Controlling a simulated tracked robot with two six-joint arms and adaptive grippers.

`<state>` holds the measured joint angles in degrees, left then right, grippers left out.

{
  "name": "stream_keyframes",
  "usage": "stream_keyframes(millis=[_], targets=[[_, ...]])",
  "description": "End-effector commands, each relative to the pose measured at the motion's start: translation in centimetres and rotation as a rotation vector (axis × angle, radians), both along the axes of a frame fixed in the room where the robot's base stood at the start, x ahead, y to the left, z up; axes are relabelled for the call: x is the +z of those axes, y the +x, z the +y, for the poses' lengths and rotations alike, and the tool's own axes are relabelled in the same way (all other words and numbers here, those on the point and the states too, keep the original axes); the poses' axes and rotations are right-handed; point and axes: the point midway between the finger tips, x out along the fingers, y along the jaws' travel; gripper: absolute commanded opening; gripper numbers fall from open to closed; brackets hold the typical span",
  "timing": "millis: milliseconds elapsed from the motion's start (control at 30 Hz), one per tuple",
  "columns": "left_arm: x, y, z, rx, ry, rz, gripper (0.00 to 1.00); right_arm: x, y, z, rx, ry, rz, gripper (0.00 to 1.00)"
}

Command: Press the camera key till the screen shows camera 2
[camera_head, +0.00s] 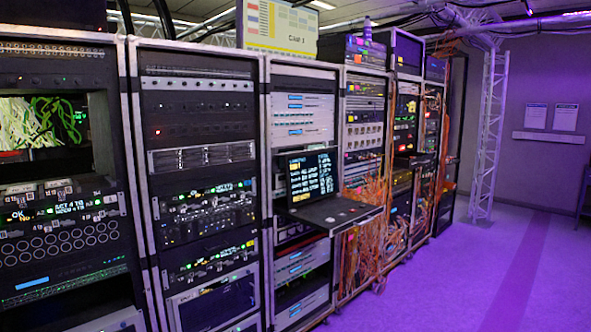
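A pull-out shelf (350,219) sticks out from the third rack from the left, with a few small marks or keys on its dark top. A dark screen (314,177) stands upright behind it, showing rows of white and yellow text too small to read. A pale yellow panel (305,33) on top of that rack shows a coloured table and a short label that looks like "CAM" with a digit I cannot read surely. I cannot tell which key is the camera key. Neither of my grippers is in view.
A row of equipment racks (205,157) runs from the left into the distance. Orange cables (367,215) hang tangled right of the shelf. A white truss column (489,130) stands at the back. The purple-lit floor (450,280) is clear on the right.

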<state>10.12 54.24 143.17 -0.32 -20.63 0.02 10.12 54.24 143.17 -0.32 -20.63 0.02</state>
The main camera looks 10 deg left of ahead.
Motion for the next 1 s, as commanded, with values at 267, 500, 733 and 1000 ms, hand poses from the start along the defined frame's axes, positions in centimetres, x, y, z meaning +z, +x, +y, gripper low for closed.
stream_keyframes(millis=[267, 500, 733, 1000], targets=[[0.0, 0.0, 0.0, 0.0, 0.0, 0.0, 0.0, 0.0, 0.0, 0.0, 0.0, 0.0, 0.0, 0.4], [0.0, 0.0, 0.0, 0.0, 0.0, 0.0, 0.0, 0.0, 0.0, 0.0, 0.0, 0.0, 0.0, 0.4], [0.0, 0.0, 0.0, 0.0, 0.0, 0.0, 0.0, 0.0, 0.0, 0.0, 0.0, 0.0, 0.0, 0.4], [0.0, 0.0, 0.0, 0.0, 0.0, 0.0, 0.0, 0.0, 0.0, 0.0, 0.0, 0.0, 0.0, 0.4]])
